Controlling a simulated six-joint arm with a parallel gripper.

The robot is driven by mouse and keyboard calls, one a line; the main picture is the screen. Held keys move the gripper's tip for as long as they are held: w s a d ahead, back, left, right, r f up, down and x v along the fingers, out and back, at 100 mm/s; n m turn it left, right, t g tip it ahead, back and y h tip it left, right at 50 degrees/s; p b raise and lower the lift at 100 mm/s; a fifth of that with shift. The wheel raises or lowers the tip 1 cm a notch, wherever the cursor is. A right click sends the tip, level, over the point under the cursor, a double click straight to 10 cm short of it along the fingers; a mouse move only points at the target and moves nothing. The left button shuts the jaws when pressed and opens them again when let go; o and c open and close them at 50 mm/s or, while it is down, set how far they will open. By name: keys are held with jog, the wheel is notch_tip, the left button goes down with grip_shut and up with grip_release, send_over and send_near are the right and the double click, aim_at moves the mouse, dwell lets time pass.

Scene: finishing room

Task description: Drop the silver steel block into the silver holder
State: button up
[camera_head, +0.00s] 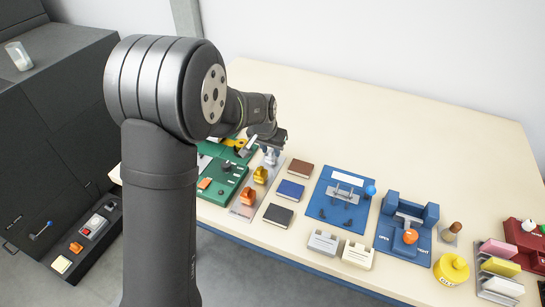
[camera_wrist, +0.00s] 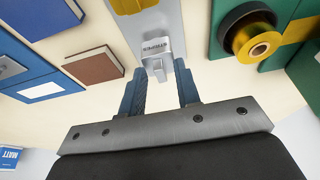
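My gripper (camera_wrist: 160,72) is open, its two blue fingers apart with bare space between each finger and the silver piece in front of them. That silver piece (camera_wrist: 157,48) has dark lettering on its face and sits at the end of a grey strip. In the head view the silver piece (camera_head: 271,157) stands just below my gripper (camera_head: 268,141). It looks like the silver holder. I cannot tell whether the paler part at its near end is the steel block. No separate silver steel block shows clearly.
The grey strip (camera_head: 240,210) also bears a yellow piece (camera_head: 260,175) and an orange piece (camera_head: 248,197). A green board (camera_head: 213,172) lies left of it. Brown (camera_head: 300,169), blue (camera_head: 290,190) and black (camera_head: 278,215) blocks lie to the right. The table's back is clear.

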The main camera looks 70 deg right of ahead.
aim_at(271, 152)
jog(key=shift+f, duration=0.1)
grip_shut()
jog(key=shift+r, duration=3.85)
jog(key=w+a+r+n+t, duration=0.1)
jog(key=w+a+r+n, duration=0.15)
jog(key=w, duration=0.35)
jog(key=w+a+r+n, duration=0.1)
jog(key=w+n, duration=0.2)
jog(key=w, duration=0.3)
jog(key=w+a+r+n+t, duration=0.1)
jog(key=w+a+n, duration=0.1)
jog(key=w, duration=0.4)
jog(key=w+d+m, duration=0.3)
jog(key=w+d, duration=0.1)
jog(key=w, duration=0.3)
jog(key=shift+g, duration=0.3)
jog(key=shift+f, duration=2.65)
